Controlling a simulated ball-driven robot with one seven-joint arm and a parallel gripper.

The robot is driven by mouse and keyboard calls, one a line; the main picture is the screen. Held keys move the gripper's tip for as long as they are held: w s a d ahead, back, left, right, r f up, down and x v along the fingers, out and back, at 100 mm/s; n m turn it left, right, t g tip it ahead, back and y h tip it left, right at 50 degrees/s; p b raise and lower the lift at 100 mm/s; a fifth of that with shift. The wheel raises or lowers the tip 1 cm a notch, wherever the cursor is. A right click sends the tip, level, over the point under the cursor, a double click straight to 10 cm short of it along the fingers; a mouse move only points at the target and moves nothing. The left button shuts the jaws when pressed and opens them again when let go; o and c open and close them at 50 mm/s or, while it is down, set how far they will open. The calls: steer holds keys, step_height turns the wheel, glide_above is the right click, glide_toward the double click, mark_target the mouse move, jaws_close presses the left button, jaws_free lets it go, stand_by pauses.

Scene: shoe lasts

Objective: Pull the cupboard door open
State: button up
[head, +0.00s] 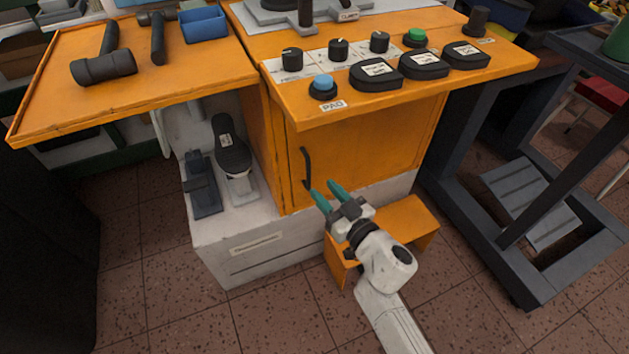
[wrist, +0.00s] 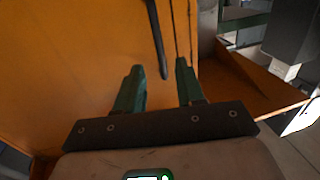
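The orange cupboard door (head: 365,145) is on the front of the workbench cabinet and looks closed. Its dark curved handle (head: 306,168) runs upright near the door's left edge. My gripper (head: 323,189), with green fingers, is at the handle's lower end, to its right in the head view. In the wrist view my gripper (wrist: 158,68) is open, its fingers apart. The handle (wrist: 157,40) shows between the two fingertips there, its lower end reaching down into the gap. I cannot tell whether either finger touches it. The door also fills the wrist view's left side (wrist: 60,70).
A small orange step (head: 410,218) stands below the door beside my arm. A dark metal frame (head: 470,215) is on the right. The worktop overhang (head: 400,105), with knobs and buttons, juts above the door. Tiled floor (head: 270,320) is clear in front.

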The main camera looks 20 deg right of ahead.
mark_target(309, 175)
steer(key=shift+w+a+b, duration=0.15)
steer(key=shift+w+a, duration=0.05)
steer(key=shift+w, duration=0.65)
steer(key=shift+w+a+b, duration=0.15)
steer(key=shift+w+b, duration=0.05)
steer(key=shift+w, duration=0.7)
steer(key=shift+w+a+b, duration=0.15)
steer(key=shift+w+a, duration=0.05)
steer(key=shift+w, duration=0.65)
steer(key=shift+c, duration=0.3)
jaws_close()
